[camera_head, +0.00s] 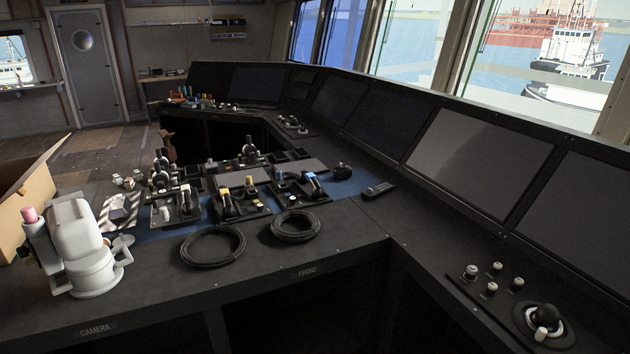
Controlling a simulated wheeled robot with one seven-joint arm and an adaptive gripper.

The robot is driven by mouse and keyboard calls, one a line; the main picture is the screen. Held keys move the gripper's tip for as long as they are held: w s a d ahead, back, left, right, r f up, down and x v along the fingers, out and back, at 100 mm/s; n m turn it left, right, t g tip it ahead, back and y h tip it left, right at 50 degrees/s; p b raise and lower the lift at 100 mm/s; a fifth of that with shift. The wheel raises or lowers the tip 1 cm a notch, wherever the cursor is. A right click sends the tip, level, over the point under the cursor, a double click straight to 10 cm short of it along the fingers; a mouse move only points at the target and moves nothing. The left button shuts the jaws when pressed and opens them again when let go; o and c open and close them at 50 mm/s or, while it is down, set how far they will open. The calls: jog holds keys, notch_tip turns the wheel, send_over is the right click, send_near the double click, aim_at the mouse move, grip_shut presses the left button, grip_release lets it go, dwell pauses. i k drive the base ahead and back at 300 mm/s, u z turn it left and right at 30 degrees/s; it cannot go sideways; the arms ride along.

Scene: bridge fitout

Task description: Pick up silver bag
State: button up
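A brown cardboard box (28,195) stands open at the left edge. Several lever modules (238,198) lie on a blue mat (342,187). Two black cable coils (212,246) (295,226) lie nearer. Dark monitors (478,160) line the console.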

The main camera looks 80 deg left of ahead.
aim_at(119, 211)
jog(key=u, duration=3.5)
